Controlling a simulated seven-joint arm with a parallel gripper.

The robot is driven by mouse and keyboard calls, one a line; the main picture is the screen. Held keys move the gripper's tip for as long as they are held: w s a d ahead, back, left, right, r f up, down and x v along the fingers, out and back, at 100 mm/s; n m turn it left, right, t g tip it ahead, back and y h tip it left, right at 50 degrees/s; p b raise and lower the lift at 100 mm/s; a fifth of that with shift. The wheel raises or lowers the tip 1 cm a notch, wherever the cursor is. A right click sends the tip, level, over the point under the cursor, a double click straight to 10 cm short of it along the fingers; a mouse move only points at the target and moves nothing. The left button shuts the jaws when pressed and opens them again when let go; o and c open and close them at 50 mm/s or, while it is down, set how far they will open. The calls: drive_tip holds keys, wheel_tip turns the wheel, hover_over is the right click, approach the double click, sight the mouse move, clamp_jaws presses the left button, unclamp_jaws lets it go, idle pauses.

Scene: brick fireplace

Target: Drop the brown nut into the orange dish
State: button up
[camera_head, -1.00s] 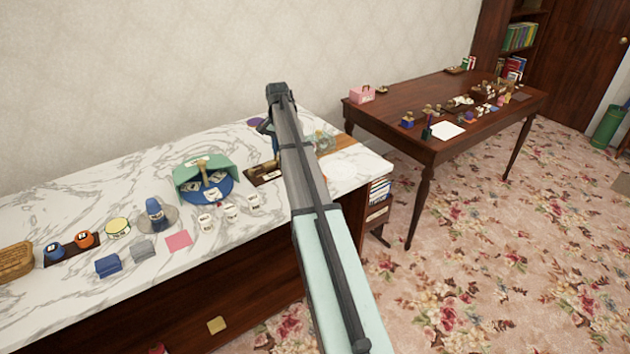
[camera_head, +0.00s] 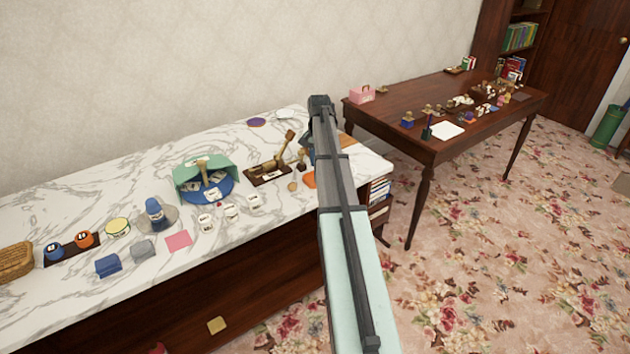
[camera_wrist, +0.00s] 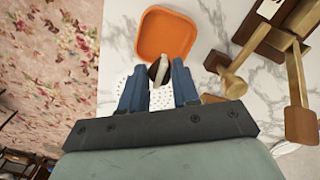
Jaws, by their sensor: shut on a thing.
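The orange dish (camera_wrist: 152,42), square with rounded corners, lies on the marble top just beyond my fingertips in the wrist view. Its edge shows beside my arm in the head view (camera_head: 309,180). My gripper (camera_wrist: 158,74) has blue fingers and is shut on a small dark brown thing with a pale strip, which looks like the brown nut (camera_wrist: 153,71). The nut is at the dish's near edge in the picture; its height above the dish is unclear. In the head view my arm hides the nut and most of the gripper.
A wooden stand with brass-coloured parts (camera_wrist: 293,75) stands close on the right in the wrist view, and left of my arm in the head view (camera_head: 270,173). A white dotted item (camera_wrist: 162,98) shows between my fingers. A green-and-blue holder (camera_head: 205,180) is farther left.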

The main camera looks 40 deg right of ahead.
drive_tip(key=shift+f, duration=1.65)
drive_tip(key=o, duration=1)
drive_tip(key=shift+r, duration=0.1)
wheel_tip(320, 180, up, 14)
drive_tip(key=shift+f, duration=0.2)
